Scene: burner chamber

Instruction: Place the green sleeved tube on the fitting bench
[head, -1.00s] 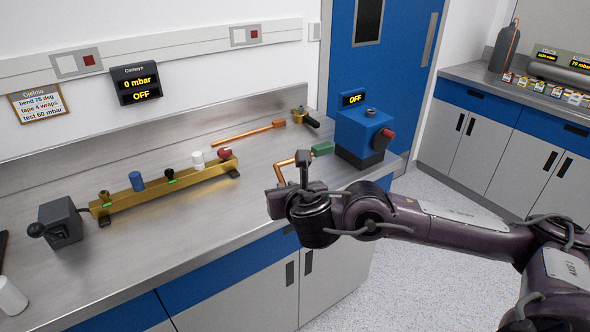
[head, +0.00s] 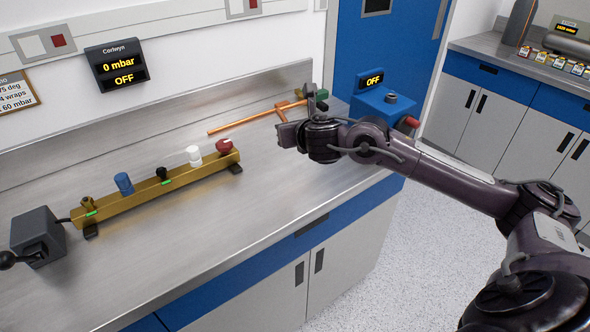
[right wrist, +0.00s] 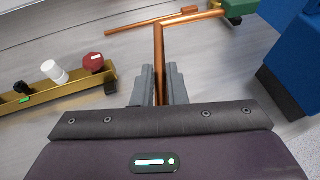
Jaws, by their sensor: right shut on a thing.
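The green sleeved tube is a bent copper tube (head: 283,114) with a green sleeve (head: 318,94) at one end. My right gripper (head: 296,123) is shut on its copper part and holds it over the steel bench (head: 262,210). In the right wrist view, the copper tube (right wrist: 158,65) rises between my right fingers (right wrist: 160,90) and bends right to the green sleeve (right wrist: 236,8). In the head view the gripper partly hides the tube. I cannot tell the exact gap to the bench. My left gripper is not in view.
An orange-copper rod (head: 240,123) lies behind the held tube. A brass rail (head: 160,190) with blue, black, white and red parts stands left, beside a grey box (head: 38,235). A blue machine (head: 375,105) reading OFF stands right. The bench's front middle is clear.

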